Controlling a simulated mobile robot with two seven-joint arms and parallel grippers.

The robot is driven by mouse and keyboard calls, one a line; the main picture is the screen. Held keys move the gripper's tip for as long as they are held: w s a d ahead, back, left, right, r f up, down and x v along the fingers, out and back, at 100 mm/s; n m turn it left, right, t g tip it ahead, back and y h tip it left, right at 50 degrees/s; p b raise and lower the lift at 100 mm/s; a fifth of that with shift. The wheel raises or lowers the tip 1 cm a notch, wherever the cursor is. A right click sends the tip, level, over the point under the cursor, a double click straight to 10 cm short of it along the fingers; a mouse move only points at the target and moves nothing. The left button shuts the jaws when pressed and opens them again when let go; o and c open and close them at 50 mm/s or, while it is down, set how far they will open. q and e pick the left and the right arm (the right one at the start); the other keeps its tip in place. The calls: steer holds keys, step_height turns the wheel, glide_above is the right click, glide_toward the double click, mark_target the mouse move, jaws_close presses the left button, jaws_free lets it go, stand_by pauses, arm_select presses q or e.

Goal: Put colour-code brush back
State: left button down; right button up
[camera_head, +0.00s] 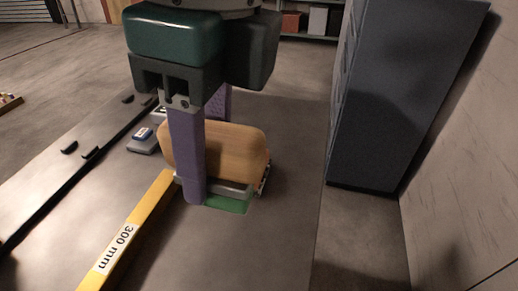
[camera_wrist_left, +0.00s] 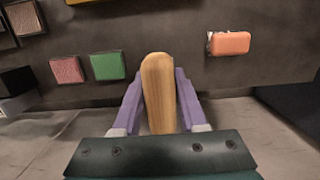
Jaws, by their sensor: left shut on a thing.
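My left gripper (camera_head: 205,150) is shut on a brush with a rounded wooden back (camera_head: 235,148), with one purple finger on its near side. A pale grey band runs under the wood; the bristles are mostly hidden. A green patch (camera_head: 228,205) shows just below the brush; whether they touch is unclear. In the left wrist view the wooden back (camera_wrist_left: 158,88) stands between the two purple fingers. A green square (camera_wrist_left: 107,65) and a pink square (camera_wrist_left: 67,69) lie on the dark surface to its left. An orange block (camera_wrist_left: 229,43) lies to its right. My right gripper is not in view.
A yellow bar marked 300 mm (camera_head: 118,245) lies on the grey tabletop (camera_head: 215,255), reaching close to the brush. A small grey and blue device (camera_head: 144,138) is behind left. A tall dark cabinet (camera_head: 400,95) stands on the right. The front tabletop right of the bar is clear.

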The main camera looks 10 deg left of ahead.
mark_target(228, 182)
arm_select(q)
step_height(228, 182, down, 15)
steer(key=b, duration=0.2)
steer(key=shift+r+b, duration=0.2)
steer(key=shift+b, duration=0.1)
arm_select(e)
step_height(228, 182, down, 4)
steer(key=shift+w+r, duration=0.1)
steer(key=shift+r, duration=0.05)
arm_select(q)
steer(key=shift+f, duration=0.15)
steer(key=shift+c, duration=2.2)
jaws_free()
steer(key=r+p, duration=0.1)
steer(key=r, duration=0.3)
steer(key=d+r, duration=0.1)
steer(key=r, duration=0.3)
steer(key=r+p, duration=0.1)
steer(key=r, duration=0.3)
steer(key=shift+d+r+p, duration=0.15)
steer(key=shift+d+p, duration=0.15)
steer(key=shift+p, duration=0.05)
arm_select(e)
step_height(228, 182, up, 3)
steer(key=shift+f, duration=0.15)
